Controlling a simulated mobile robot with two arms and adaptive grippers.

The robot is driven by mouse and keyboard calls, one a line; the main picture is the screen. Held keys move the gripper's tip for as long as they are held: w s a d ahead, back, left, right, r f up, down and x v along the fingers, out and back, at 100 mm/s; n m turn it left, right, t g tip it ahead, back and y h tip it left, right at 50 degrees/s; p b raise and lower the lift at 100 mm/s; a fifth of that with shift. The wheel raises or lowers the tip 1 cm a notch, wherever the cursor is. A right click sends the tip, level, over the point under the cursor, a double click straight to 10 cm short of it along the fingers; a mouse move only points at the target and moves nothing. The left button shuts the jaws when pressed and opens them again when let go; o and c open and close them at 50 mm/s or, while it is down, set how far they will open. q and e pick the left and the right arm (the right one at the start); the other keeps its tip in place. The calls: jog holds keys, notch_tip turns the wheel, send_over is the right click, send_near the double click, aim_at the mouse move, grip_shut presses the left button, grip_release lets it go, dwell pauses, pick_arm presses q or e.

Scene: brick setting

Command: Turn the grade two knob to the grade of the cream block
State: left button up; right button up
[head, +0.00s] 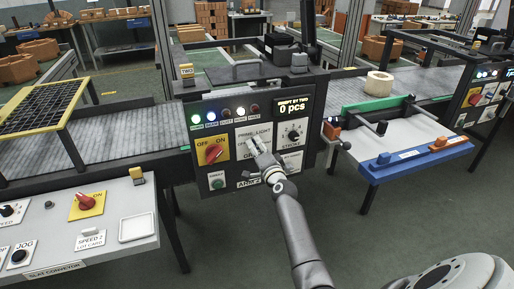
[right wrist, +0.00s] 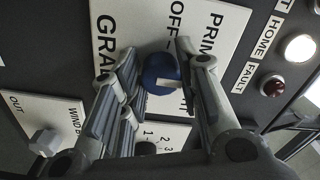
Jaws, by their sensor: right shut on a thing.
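My right gripper (head: 262,158) is at the front of the dark control panel (head: 228,107). The knob carries a white mark and sits on a white plate with partly hidden words, "PRIM", "OFF-" and "GRA". The gripper hides the knob in the head view. I cannot tell surely which grade the mark points at. A cream block (head: 379,83) lies on the right-hand conveyor. My left gripper is not in view.
A red switch on a yellow plate (head: 210,152) sits left of the gripper, and a black knob (head: 293,135) right of it. A blue-edged table (head: 415,165) stands at right, a slat conveyor (head: 90,140) at left.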

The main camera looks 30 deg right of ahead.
jog(key=m, duration=0.5)
dwell(0.5)
jog(key=o, duration=1)
jog(key=v, duration=1.2)
